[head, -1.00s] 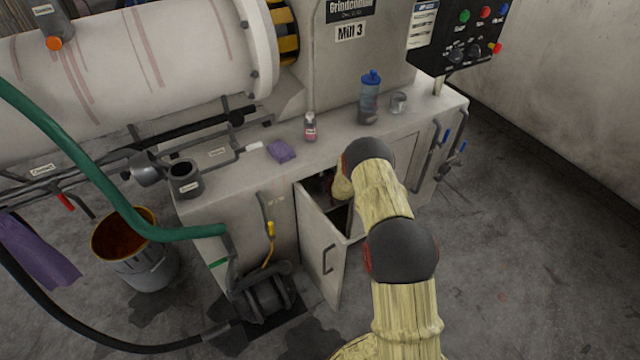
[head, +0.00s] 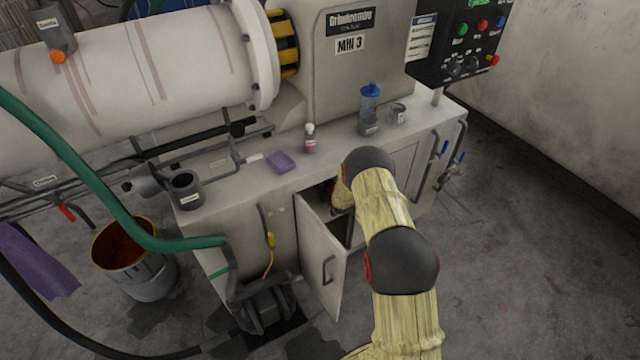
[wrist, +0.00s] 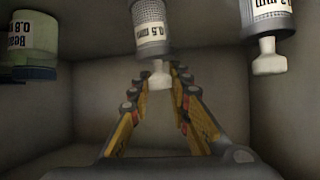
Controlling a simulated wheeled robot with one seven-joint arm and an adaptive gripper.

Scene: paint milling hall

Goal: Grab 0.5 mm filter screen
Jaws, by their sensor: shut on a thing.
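The 0.5 mm filter screen (wrist: 151,30) is a grey mesh cylinder with a white label and a pale handle (wrist: 160,78), at the top middle of the wrist view. My gripper (wrist: 160,84) has its yellow and grey fingers closed on that handle. In the head view my arm reaches into the open cabinet (head: 325,198) under the mill, and my gripper is hidden inside it. A similar screen labelled 0.2 mm (wrist: 268,30) stands to the right, apart from my fingers.
A bead jar labelled 0.8 mm (wrist: 28,45) is at the left in the cabinet. Cabinet walls surround my gripper closely. The open cabinet door (head: 323,255) stands left of my arm. A bottle (head: 370,108), a can (head: 397,113) and a purple cloth (head: 281,163) are on the ledge above.

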